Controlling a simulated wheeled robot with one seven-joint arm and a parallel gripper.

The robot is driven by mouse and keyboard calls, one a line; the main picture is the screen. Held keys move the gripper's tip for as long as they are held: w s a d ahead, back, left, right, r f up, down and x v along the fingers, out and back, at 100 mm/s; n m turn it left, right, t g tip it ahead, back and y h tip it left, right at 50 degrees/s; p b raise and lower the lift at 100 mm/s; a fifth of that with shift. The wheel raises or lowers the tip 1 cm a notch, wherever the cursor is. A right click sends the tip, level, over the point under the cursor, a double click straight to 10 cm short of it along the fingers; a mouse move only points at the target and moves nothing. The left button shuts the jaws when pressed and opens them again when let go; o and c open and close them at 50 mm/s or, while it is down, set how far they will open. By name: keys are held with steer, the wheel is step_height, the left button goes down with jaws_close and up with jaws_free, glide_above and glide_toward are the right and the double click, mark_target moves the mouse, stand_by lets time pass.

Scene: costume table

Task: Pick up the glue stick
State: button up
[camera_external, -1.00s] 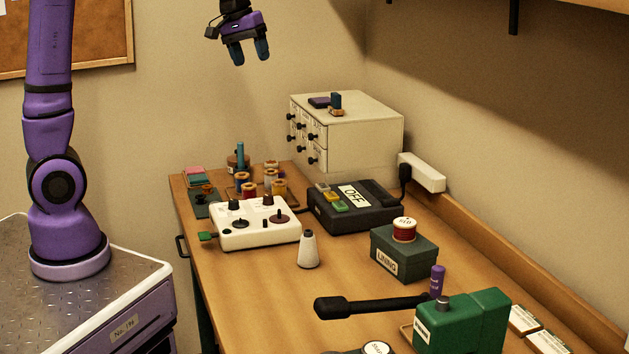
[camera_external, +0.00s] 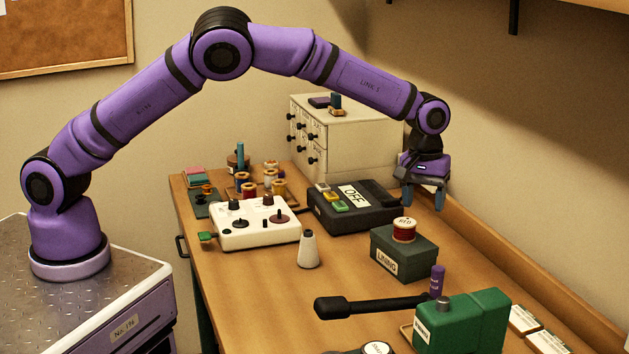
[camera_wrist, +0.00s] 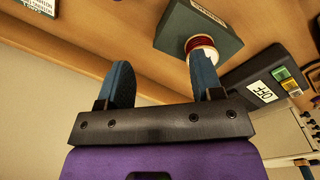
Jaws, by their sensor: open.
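A small purple stick with a pale label (camera_external: 437,281), which looks like the glue stick, stands upright beside the green block-shaped device near the front right of the table. Its label is too small to read with certainty. My gripper (camera_external: 424,198) is open and empty, pointing down above the back right of the table. It is farther back than the purple stick and apart from it. In the wrist view my open fingers (camera_wrist: 161,80) have nothing between them, and I cannot make out the purple stick there.
A dark green LINING box (camera_external: 402,265) with a red spool (camera_external: 404,230) stands between my gripper and the purple stick. A black OFF box (camera_external: 350,218) is left of my gripper.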

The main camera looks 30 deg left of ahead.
glide_toward(437, 281)
steer(key=shift+w+a+f, duration=0.2)
steer(key=shift+w+a, duration=0.15)
steer(key=shift+a, duration=0.05)
step_height(437, 281, down, 5)
steer(key=shift+f, duration=0.1)
steer(key=shift+w+d+f, duration=0.1)
steer(key=shift+d+f, duration=0.05)
steer(key=shift+f, duration=0.75)
steer(key=shift+w+d+f, duration=0.1)
steer(key=shift+d+f, duration=0.05)
steer(key=shift+f, duration=0.7)
steer(key=shift+w+d+f, duration=0.1)
steer(key=shift+d+f, duration=0.05)
steer(key=shift+f, duration=0.75)
steer(key=c, duration=1)
